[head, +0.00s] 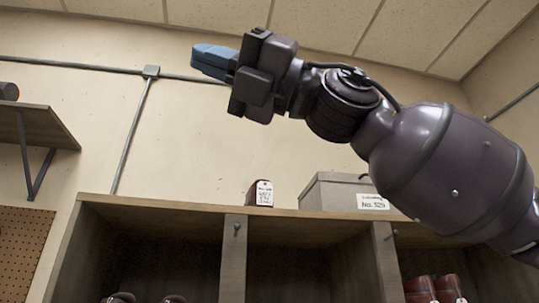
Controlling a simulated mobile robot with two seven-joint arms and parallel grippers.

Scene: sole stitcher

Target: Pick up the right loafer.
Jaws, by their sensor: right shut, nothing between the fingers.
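My right gripper (212,61) is raised high in front of the wall, with its blue fingers shut and empty, pointing left. It is well above the shelf unit and touches nothing. A small reddish-brown item (250,193) with a white tag stands on top of the shelf unit; it may be a shoe seen end-on, but I cannot tell. A pair of reddish-brown shoes (420,289) shows in the right cubby, cut off by the lower edge. I cannot tell which thing is the right loafer. My left gripper is not in view.
The wooden shelf unit (234,258) has open cubbies. Tops of dark shoes (174,299) show in the left one; the middle one looks empty. A grey lidded box (330,192) with a label sits on top. A wall shelf (38,127) and pegboard (22,245) are at left.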

